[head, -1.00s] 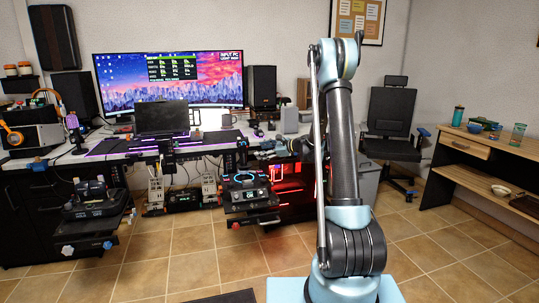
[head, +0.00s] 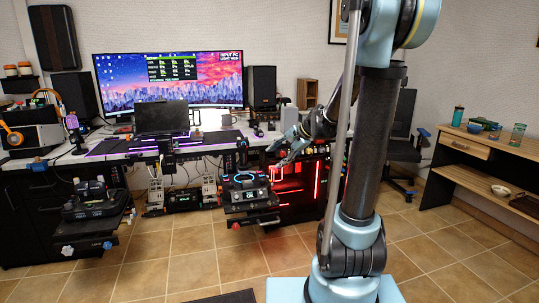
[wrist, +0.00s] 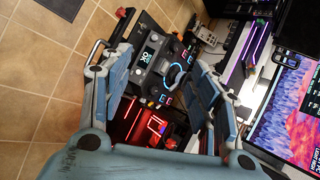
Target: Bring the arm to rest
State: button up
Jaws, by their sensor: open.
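My arm (head: 368,140) rises from its light blue base at the right of centre in the head view, then bends over toward the desk. My gripper (head: 279,154) hangs in front of the desk, near the red-lit computer case. In the wrist view my gripper (wrist: 163,55) is open, its two blue-grey fingers spread wide with nothing between them. A black control panel with a glowing blue ring (wrist: 172,75) shows beyond the fingers; in the head view this panel (head: 247,190) is just left of and below my gripper.
The desk (head: 105,145) holds a wide monitor (head: 170,80), a laptop and speakers. A second black control unit (head: 95,200) juts out at the left. The red-lit case (head: 295,185) is close behind my arm. A wooden shelf table (head: 480,150) stands right.

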jog(key=s+d+f+n+h, duration=0.2)
jog(key=s+d, duration=0.3)
jog(key=s, duration=0.5)
jog(key=s+d+f+n+g+h, duration=0.1)
jog(key=s+d+f+n+h, duration=0.2)
jog(key=s, duration=0.7)
jog(key=s+d+f+n+g+h, duration=0.1)
jog(key=s+d+f+n+h, duration=0.1)
jog(key=s+d+f+n, duration=0.2)
jog(key=s+d, duration=0.3)
jog(key=s, duration=0.4)
jog(key=shift+d+f+h, duration=0.3)
jog(key=shift+f+h, duration=0.1)
